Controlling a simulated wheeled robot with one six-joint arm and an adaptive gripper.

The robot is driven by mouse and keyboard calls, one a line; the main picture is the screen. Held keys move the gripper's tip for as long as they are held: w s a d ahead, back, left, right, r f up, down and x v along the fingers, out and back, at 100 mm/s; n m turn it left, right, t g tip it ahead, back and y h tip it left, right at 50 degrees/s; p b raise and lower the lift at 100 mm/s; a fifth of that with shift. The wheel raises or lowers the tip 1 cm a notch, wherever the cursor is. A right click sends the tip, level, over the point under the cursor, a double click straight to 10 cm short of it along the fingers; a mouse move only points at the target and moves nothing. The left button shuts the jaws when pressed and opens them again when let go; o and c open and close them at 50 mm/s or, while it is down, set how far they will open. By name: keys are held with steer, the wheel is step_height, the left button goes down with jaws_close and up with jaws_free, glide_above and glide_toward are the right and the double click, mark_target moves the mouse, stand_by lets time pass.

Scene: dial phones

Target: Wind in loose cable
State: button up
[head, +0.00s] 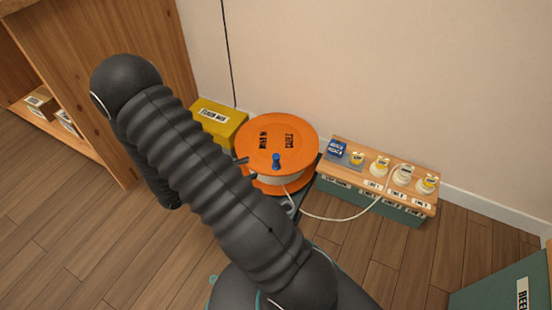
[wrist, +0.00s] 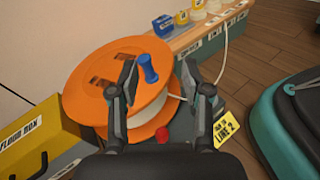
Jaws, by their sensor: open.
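An orange cable reel (head: 277,142) stands against the wall, with pale cable wound between its discs. It also shows in the wrist view (wrist: 110,75). A blue crank knob (wrist: 148,68) sticks up from its face, also seen in the head view (head: 276,160). Loose white cable (head: 325,218) runs from the reel in a sagging curve up to the wooden-topped box at the right. My gripper (wrist: 157,82) is open, its fingers apart over the reel's near side, with the knob showing between them. I cannot tell whether a finger touches the knob. My arm hides part of the head view.
A yellow box (head: 219,121) stands left of the reel. The wooden-topped box (head: 345,150) holds a blue block and several yellow and white knobs. A red button (wrist: 162,135) and yellow tag (wrist: 226,128) are near the reel. A green case (head: 500,290) stands at the lower right.

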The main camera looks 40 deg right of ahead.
mark_target(274, 161)
step_height(274, 161, down, 8)
steer(key=w+n+t+h, duration=0.1)
steer(key=n+t+h, duration=0.1)
steer(key=n+t, duration=0.25)
steer(key=shift+n+g, duration=0.25)
steer(key=shift+g, duration=0.1)
steer(key=d, duration=0.9)
steer(key=w+d, duration=0.1)
steer(key=d, duration=0.4)
steer(key=shift+b, duration=0.3)
steer(key=shift+a, duration=0.1)
jaws_close()
